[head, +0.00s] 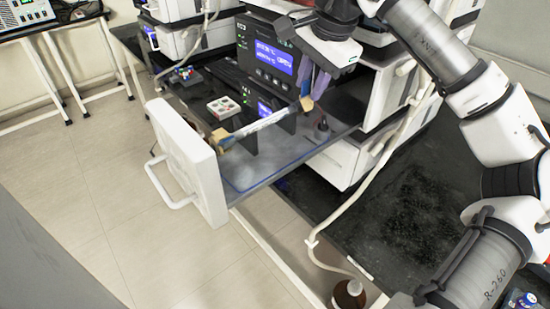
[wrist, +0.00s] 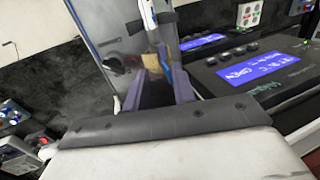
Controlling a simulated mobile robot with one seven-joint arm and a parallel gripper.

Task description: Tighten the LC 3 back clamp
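The LC 3 unit (head: 268,60) has its front drawer (head: 190,160) pulled out. A pale column (head: 268,122) lies across two dark holders in it, with a tan front end clamp (head: 221,137) and a tan back clamp (head: 306,103). My gripper (head: 311,87) points down just above the back clamp. In the wrist view its purple fingers (wrist: 156,76) stand apart, with the tan clamp (wrist: 150,62) beyond and between their tips. They look open; whether they touch the clamp cannot be told.
A pale tube (head: 375,165) hangs to the right, down to a brown bottle (head: 349,294). The unit's blue screen (wrist: 248,72) is right of my fingers in the wrist view.

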